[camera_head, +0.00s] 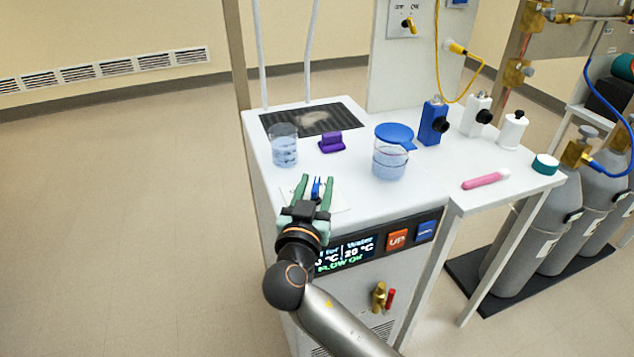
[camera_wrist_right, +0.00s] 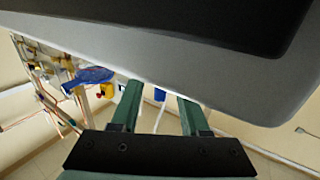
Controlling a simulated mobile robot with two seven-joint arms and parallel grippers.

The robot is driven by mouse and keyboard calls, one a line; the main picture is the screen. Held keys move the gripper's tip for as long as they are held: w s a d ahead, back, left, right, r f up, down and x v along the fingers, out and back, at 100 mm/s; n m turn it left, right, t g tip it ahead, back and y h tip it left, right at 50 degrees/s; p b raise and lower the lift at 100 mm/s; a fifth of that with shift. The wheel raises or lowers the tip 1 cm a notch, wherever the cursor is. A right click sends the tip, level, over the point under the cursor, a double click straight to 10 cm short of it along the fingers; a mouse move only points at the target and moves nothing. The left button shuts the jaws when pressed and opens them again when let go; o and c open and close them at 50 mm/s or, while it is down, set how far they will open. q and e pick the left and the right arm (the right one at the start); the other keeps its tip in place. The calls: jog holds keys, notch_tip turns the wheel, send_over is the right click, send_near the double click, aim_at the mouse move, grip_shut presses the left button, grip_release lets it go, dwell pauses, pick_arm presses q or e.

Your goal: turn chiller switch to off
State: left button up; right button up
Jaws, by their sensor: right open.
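The white chiller (camera_head: 350,315) has a lit front display (camera_head: 345,252) with "FLOW ON" and "Water" readings. My right gripper (camera_head: 313,184) is open with green fingers, over the front left of the chiller top, well apart from the lever switch. In the right wrist view the fingers (camera_wrist_right: 158,100) are apart with nothing gripped. My left gripper is not in view.
A small blue item (camera_head: 316,190) shows between my fingers. Brass and red valves (camera_head: 380,297) project from the front. Floor at left is clear.

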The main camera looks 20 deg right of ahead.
grip_shut()
dwell(0.3)
dwell(0.3)
